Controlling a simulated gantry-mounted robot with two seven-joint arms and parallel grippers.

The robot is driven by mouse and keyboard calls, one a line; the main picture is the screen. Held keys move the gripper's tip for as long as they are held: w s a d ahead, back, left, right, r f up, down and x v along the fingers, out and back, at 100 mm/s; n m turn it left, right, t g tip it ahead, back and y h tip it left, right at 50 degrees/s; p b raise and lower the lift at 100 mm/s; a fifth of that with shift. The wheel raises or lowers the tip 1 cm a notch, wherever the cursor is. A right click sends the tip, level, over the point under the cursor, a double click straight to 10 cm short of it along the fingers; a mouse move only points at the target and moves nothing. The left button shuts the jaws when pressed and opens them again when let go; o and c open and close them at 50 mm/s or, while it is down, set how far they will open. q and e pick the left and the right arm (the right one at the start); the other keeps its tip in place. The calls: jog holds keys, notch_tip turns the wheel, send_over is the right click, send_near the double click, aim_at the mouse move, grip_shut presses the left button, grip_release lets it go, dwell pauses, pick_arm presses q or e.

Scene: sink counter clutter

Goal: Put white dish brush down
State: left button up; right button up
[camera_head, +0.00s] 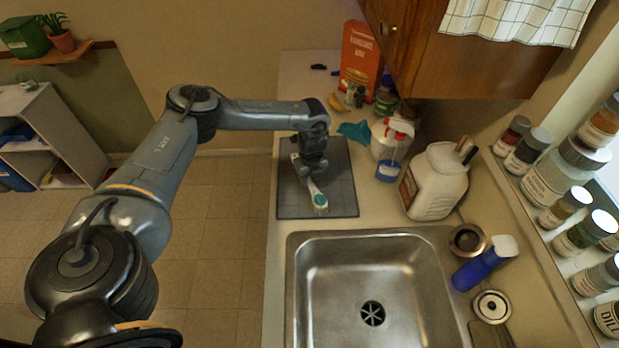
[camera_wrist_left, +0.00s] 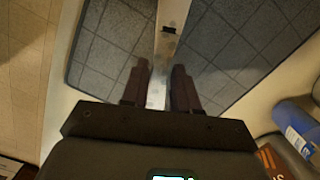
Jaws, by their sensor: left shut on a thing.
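The white dish brush (camera_head: 318,196) is over the dark grey mat (camera_head: 341,170) on the counter behind the sink, its green-and-white end towards the sink. My left gripper (camera_head: 312,172) points down over the mat and is shut on the brush. In the left wrist view, the pale handle (camera_wrist_left: 172,18) runs between the two fingers (camera_wrist_left: 159,78), with the mat (camera_wrist_left: 106,45) beneath. I cannot tell whether the brush touches the mat. My right gripper is not in view.
The steel sink (camera_head: 340,238) lies in front of the mat. A spray bottle (camera_head: 391,147), a teal cloth (camera_head: 354,131) and a large white jug (camera_head: 437,183) stand right of the mat. A blue bottle (camera_head: 482,265) is right of the sink. Much of the mat is bare.

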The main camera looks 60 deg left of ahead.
pick_arm(q)
jog(key=shift+f, duration=0.15)
jog(key=o, duration=0.9)
jog(key=shift+o, duration=0.2)
